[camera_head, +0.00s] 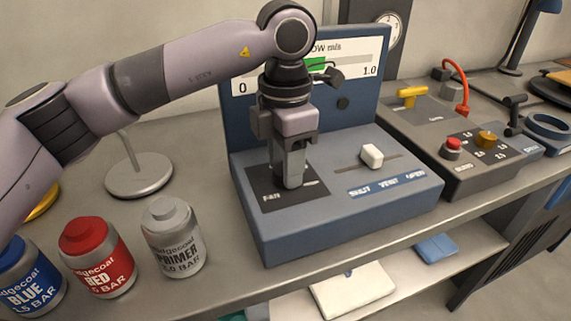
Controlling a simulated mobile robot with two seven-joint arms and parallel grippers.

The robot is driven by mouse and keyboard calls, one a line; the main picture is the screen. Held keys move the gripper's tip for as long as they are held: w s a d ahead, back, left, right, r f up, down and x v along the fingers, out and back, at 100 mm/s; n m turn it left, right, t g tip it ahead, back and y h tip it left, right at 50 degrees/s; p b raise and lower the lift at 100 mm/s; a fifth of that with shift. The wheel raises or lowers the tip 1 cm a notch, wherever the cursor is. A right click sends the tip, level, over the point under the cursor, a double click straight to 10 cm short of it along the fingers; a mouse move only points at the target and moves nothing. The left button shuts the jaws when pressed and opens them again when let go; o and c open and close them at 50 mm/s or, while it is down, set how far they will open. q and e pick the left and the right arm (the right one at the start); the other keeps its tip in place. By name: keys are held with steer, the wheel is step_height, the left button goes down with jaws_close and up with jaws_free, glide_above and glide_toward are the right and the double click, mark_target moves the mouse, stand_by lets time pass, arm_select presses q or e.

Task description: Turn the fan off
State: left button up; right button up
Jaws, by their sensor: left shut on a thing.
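The blue control console (345,210) stands on the grey bench, with a flow display on its upright back panel. A dark plate marked FAN (262,184) is on the left of its sloped top. My left gripper (290,180) points down onto this plate, its fingers shut on the fan switch. The switch is hidden by the fingers, so its position cannot be told. A white slider knob (371,156) sits in a slot to the right, above a label reading SHUT, VENT, OPEN. My right gripper does not show.
Blue (28,280), red (98,258) and grey primer (173,237) cans stand at the front left. A round lamp base (138,176) is behind them. A grey panel (455,145) with knobs, a yellow handle and a red cable stands close on the right.

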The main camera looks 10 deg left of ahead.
arm_select(q)
steer(key=n+b, duration=0.1)
steer(key=n, duration=0.3)
steer(key=shift+n, duration=0.3)
steer(key=shift+n+b, duration=0.35)
steer(key=shift+n, duration=1.25)
steer(key=o, duration=1.1)
steer(key=shift+r, duration=0.1)
steer(key=shift+r, duration=3.55)
